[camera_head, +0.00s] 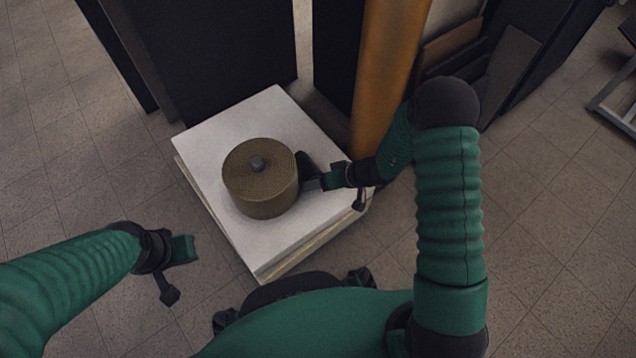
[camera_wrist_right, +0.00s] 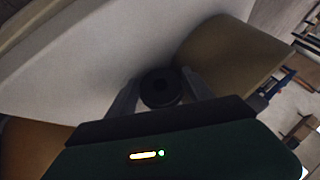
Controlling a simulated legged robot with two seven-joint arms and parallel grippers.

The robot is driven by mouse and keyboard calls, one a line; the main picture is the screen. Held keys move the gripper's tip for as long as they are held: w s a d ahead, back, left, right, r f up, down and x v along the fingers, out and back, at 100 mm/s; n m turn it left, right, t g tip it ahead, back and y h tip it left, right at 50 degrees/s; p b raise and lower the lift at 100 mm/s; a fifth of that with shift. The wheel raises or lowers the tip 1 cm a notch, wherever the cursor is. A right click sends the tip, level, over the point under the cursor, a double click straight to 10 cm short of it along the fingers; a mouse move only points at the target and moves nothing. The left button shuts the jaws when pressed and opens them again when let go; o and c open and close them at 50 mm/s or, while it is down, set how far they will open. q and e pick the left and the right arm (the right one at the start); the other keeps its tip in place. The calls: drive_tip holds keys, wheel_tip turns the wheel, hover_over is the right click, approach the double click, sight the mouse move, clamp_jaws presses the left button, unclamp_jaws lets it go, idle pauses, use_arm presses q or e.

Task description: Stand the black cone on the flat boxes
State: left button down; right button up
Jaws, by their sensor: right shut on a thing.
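The black cone (camera_head: 306,162) shows as a small dark shape at the right side of the olive drum, partly hidden by the drum and my gripper. My right gripper (camera_head: 312,184) is shut on it; in the right wrist view the cone (camera_wrist_right: 160,88) is a dark round end between the two fingers (camera_wrist_right: 160,95). The flat boxes (camera_head: 235,115) form a low pale stack under the drum and the cone. I cannot tell whether the cone touches their top. My left gripper (camera_head: 182,250) hangs off the stack's lower left, apart from everything; its fingers are unclear.
The olive drum (camera_head: 262,190) with a grey knob stands mid-stack, close beside the cone; it shows in the right wrist view (camera_wrist_right: 230,55). An orange-brown column (camera_head: 388,75) and dark panels (camera_head: 225,55) stand behind. The stack's front top is bare.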

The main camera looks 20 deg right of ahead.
drive_tip(key=shift+f+b, duration=0.3)
drive_tip(key=shift+b, duration=0.2)
drive_tip(key=shift+s, duration=0.1)
drive_tip(key=o, duration=1.1)
drive_tip(key=r+p, duration=0.2)
drive_tip(key=p, duration=0.1)
drive_tip(key=p+v, duration=0.5)
drive_tip(key=v, duration=0.6)
drive_tip(key=s+a+r+g+h, duration=0.2)
drive_tip(key=s+a+r+g, duration=0.3)
drive_tip(key=s, duration=0.4)
drive_tip(key=s+d+r+h, duration=0.1)
drive_tip(key=r, duration=0.1)
drive_tip(key=s+d+r+m+t+h, duration=0.1)
drive_tip(key=r+h, duration=0.1)
drive_tip(key=r, duration=0.1)
drive_tip(key=d+r+t+h, duration=0.1)
drive_tip(key=r, duration=0.1)
drive_tip(key=shift+s+d+r+h, duration=0.2)
drive_tip(key=shift+s+r+h, duration=0.1)
drive_tip(key=shift+s+r, duration=0.1)
